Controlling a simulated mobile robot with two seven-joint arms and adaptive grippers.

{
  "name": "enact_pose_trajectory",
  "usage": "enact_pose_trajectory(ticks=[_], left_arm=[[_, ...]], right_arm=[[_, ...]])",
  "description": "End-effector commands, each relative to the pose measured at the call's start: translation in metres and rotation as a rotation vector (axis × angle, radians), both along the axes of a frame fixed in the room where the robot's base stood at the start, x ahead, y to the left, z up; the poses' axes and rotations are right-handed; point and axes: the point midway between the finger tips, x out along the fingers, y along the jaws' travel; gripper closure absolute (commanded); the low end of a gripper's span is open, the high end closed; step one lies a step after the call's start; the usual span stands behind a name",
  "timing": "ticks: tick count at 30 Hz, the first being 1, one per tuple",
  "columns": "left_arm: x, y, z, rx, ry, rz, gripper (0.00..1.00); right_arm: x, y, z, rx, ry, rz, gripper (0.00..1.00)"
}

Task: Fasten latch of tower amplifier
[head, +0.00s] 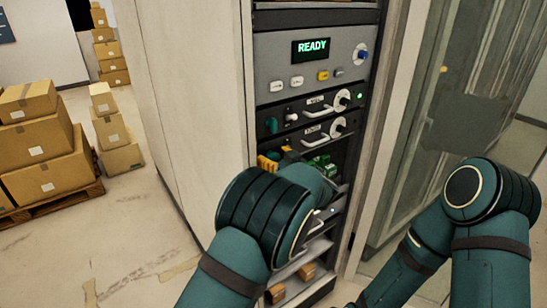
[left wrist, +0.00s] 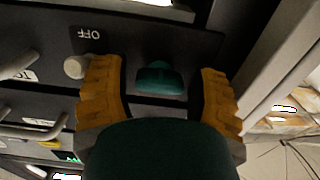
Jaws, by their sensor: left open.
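The rack holds two dark amplifier units with handles, an upper one (head: 317,108) and a lower one (head: 316,136). Their labels are too small to read, so I cannot tell which is the tower amplifier. A teal latch knob (head: 271,125) sits at the left of the dark front. In the left wrist view the teal knob (left wrist: 160,78) lies between the yellow fingers of my left gripper (left wrist: 162,95), with gaps on both sides. A pale knob (left wrist: 75,67) marked OFF is beside it. In the head view my left gripper (head: 278,157) is just below the knob. My right gripper is out of view.
A grey panel (head: 280,62) with a READY display (head: 313,48) tops the amplifiers. A pale cabinet side (head: 190,90) stands left of the rack, and a glass door (head: 470,80) right.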

Motion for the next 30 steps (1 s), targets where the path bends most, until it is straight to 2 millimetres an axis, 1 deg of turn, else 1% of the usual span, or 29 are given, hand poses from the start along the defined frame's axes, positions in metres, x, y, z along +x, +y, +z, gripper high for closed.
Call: enact_pose_trajectory(ticks=[2, 3, 5, 6, 7, 13, 17, 23, 30], left_arm=[[0.0, 0.0, 0.0, 0.0, 0.0, 0.0, 0.42], [0.0, 0.0, 0.0, 0.0, 0.0, 0.0, 0.56], [0.0, 0.0, 0.0, 0.0, 0.0, 0.0, 0.77], [0.0, 0.0, 0.0, 0.0, 0.0, 0.0, 0.91], [0.0, 0.0, 0.0, 0.0, 0.0, 0.0, 0.92], [0.0, 0.0, 0.0, -0.006, -0.004, 0.0, 0.93], [0.0, 0.0, -0.001, -0.029, -0.022, 0.0, 0.93], [0.0, 0.0, -0.002, -0.114, -0.084, 0.002, 0.93], [0.0, 0.001, -0.004, -0.28, -0.206, 0.002, 0.93]], right_arm=[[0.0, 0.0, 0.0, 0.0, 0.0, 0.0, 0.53], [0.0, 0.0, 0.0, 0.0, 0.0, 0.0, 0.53], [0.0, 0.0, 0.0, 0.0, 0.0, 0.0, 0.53], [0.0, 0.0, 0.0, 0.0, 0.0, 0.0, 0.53], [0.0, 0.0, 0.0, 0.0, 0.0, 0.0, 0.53], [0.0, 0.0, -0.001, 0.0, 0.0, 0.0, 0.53], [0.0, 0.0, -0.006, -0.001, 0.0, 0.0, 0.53], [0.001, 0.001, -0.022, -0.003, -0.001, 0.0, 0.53], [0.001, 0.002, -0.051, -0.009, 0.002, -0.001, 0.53]])
